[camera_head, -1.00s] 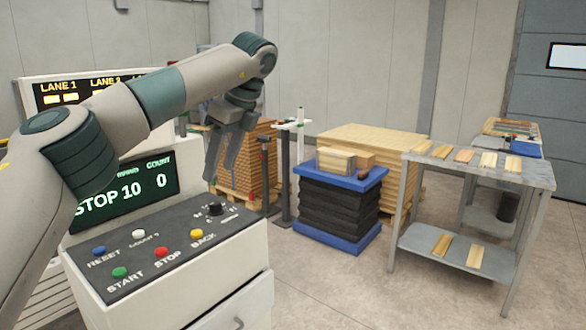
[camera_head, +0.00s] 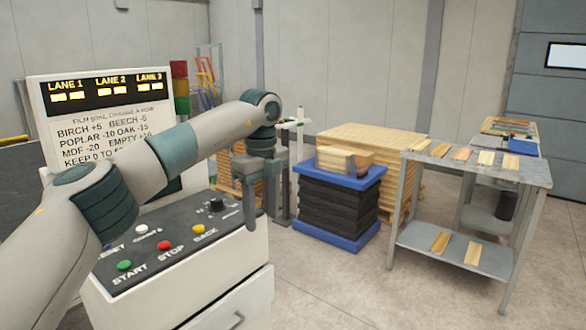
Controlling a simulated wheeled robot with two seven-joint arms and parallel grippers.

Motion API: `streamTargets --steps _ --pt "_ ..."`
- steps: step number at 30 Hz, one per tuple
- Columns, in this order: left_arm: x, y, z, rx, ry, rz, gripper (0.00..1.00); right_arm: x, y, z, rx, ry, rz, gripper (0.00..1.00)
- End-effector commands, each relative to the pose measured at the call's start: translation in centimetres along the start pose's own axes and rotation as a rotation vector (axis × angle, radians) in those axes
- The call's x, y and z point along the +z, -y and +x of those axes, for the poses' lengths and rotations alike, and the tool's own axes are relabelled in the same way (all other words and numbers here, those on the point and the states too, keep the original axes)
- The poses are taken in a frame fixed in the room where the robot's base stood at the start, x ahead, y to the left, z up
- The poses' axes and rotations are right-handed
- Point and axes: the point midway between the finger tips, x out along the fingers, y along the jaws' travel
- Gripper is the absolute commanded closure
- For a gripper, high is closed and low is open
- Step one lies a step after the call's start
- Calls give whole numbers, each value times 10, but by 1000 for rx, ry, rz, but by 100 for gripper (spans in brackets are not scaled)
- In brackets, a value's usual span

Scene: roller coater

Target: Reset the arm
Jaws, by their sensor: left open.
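My left arm comes in from the left and crosses in front of the control console (camera_head: 200,300). My left gripper (camera_head: 262,217) hangs fingers down by the console's right edge, open, with nothing seen between its fingers. The console's top carries a green START button (camera_head: 124,265), a red STOP button (camera_head: 164,245), a yellow BACK button (camera_head: 198,230), a white button (camera_head: 141,230) and a black knob (camera_head: 216,204). My right gripper is not in view.
A sign board (camera_head: 105,125) with lane displays stands behind the arm. A blue-topped lift table (camera_head: 340,181) bears wood blocks. A grey metal table (camera_head: 530,173) with wood strips stands at right. Stacked boards (camera_head: 375,140) are behind. The floor (camera_head: 350,290) in front is clear.

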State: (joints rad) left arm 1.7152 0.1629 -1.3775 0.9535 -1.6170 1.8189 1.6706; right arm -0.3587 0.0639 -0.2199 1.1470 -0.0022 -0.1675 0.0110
Motion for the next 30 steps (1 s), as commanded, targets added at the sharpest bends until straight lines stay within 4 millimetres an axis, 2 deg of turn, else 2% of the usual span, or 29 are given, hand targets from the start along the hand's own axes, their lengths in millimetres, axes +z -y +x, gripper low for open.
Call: streamTargets --steps 1,3,6,9,15,18,21,24,30 --pt "-14 6 21 -11 -61 36 51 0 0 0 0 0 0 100" --pt "-37 15 47 -44 -161 93 51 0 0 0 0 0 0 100" --pt "-79 30 86 -115 -337 176 51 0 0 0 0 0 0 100" --pt "-120 41 117 -203 -512 234 51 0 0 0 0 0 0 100" --pt "-189 58 158 -413 -834 265 51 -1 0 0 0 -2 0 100" --pt "-212 65 172 -531 -974 236 51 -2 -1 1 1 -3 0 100" --pt "-227 71 184 -653 -1096 176 51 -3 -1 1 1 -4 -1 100" --pt "-235 76 197 -776 -1196 89 51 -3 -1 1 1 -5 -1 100" --pt "-226 79 234 -1004 -1320 -167 51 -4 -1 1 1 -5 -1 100"
